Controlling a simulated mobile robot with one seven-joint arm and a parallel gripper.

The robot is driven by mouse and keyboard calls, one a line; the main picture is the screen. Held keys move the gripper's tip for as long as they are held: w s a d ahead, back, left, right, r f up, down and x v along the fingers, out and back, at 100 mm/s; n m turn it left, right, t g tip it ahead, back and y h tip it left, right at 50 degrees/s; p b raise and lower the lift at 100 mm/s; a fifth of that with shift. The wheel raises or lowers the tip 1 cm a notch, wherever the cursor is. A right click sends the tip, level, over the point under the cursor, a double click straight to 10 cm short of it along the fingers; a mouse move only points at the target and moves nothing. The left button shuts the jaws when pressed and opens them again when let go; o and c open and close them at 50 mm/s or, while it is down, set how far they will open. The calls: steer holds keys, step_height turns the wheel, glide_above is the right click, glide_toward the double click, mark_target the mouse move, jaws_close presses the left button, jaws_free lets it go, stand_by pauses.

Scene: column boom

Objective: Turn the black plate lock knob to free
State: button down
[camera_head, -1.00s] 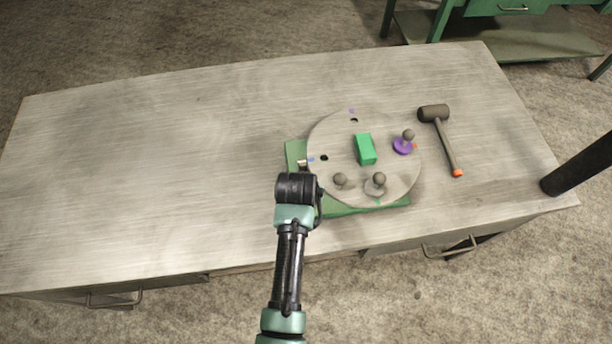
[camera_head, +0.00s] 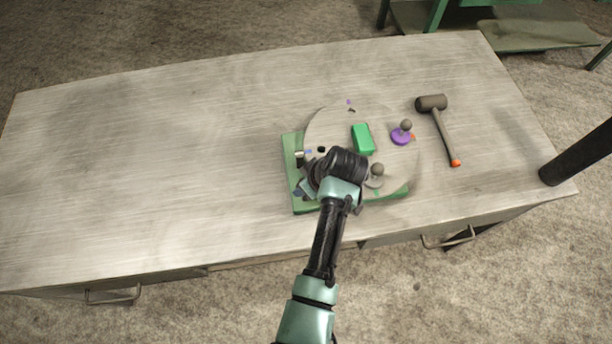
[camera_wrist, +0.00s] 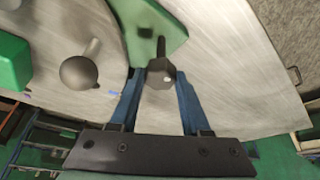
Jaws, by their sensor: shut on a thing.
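The black plate lock knob (camera_wrist: 160,75) is a dark faceted knob with a thin dark bar, beside the corner of the green base (camera_wrist: 155,38) in the wrist view. My gripper (camera_wrist: 159,82) has its two blue fingers on either side of the knob and is shut on it. In the head view my gripper (camera_head: 304,188) is at the near left of the green base (camera_head: 291,170), and my wrist hides the knob there. The round grey plate (camera_head: 330,122) lies on the base, partly covered by my wrist.
The plate carries a green block (camera_head: 363,139), a purple disc with a grey ball knob (camera_head: 401,137) and another grey ball knob (camera_head: 377,170) close to my wrist. A black mallet (camera_head: 432,103) lies to the right. The table's left side (camera_head: 140,150) is clear.

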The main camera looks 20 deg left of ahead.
steer(key=shift+w+n+g+b, duration=0.1)
steer(key=shift+n+g+b, duration=0.35)
steer(key=shift+n, duration=0.65)
steer(key=shift+c, duration=1.8)
jaws_free()
steer(key=shift+d+r, duration=0.1)
steer(key=w+b+v, duration=0.1)
steer(key=b+v, duration=0.1)
steer(key=v, duration=1)
steer(key=shift+s+d+r, duration=0.25)
steer(key=shift+s+r, duration=0.05)
steer(key=shift+s, duration=0.2)
